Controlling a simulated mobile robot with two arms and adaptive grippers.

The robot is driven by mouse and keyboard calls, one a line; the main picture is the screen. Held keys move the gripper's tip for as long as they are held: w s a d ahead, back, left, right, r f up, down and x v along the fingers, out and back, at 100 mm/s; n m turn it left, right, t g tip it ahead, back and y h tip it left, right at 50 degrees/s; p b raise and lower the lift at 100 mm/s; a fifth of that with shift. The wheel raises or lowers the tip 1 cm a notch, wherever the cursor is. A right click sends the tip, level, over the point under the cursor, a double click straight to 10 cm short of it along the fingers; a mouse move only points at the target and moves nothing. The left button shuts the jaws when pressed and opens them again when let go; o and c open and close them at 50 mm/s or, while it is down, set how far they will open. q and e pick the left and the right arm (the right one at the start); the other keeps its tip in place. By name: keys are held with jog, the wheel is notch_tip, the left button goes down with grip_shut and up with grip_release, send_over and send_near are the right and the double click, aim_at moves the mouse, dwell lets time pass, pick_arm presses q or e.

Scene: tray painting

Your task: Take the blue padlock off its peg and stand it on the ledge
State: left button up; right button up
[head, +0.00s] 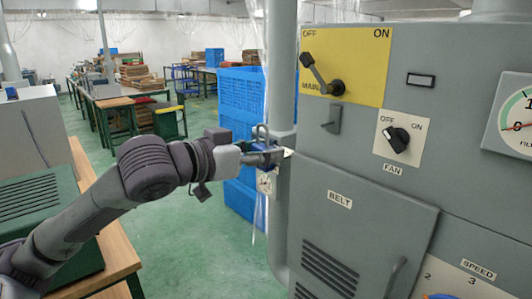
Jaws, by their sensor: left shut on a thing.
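The blue padlock (263,160) shows near the centre of the head view, by the left edge of the grey machine cabinet. Its grey shackle (262,131) points up. My left gripper (264,155) reaches in from the left and is shut on the padlock, hiding part of its body. A pale tag (266,183) hangs just below it. I cannot tell whether the shackle is clear of a peg, and no ledge can be made out clearly. My right gripper is not in view.
The cabinet front (450,150) fills the right, with a MAIN lever (322,74), a FAN knob (398,138) and a BELT door (345,225). A grey post (281,75) and blue crates (240,95) stand behind the padlock. A wooden bench (117,252) is at left.

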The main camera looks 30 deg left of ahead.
pick_arm(q)
jog(key=shift+f+b+v, duration=0.2)
jog(key=shift+b+v, duration=0.75)
jog(key=shift+v, duration=0.15)
jog(key=shift+f+b+v, duration=0.15)
jog(key=shift+b+v, duration=0.8)
jog(key=shift+v, duration=0.2)
jog(key=shift+r, duration=0.1)
